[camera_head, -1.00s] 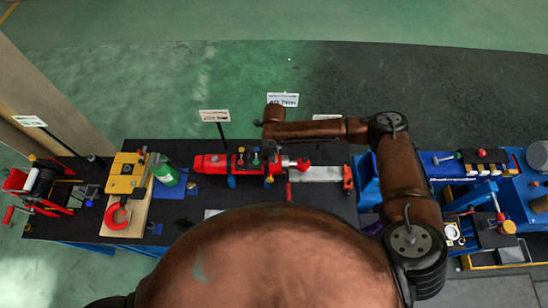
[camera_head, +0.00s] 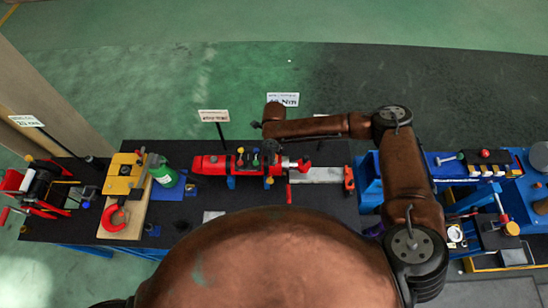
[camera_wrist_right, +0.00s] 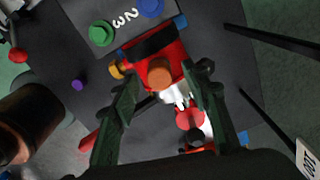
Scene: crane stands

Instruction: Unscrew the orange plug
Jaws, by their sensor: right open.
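The orange plug (camera_wrist_right: 160,73) shows in the right wrist view as a round orange cap on a red housing (camera_wrist_right: 140,53). The housing belongs to the long red device (camera_head: 210,164) in the middle of the bench in the head view. My right gripper (camera_wrist_right: 166,84) is open, with its two dark green fingers spread to either side of the plug in the picture. I cannot tell whether the fingertips are level with it or above it, and no contact shows. In the head view my right gripper (camera_head: 269,152) hangs over the device and hides part of it. My left gripper is not in view.
A green knob (camera_wrist_right: 101,33) and a blue knob (camera_wrist_right: 150,7) sit close to the housing. A purple knob (camera_wrist_right: 78,85) lies farther left. Sign posts stand behind the bench.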

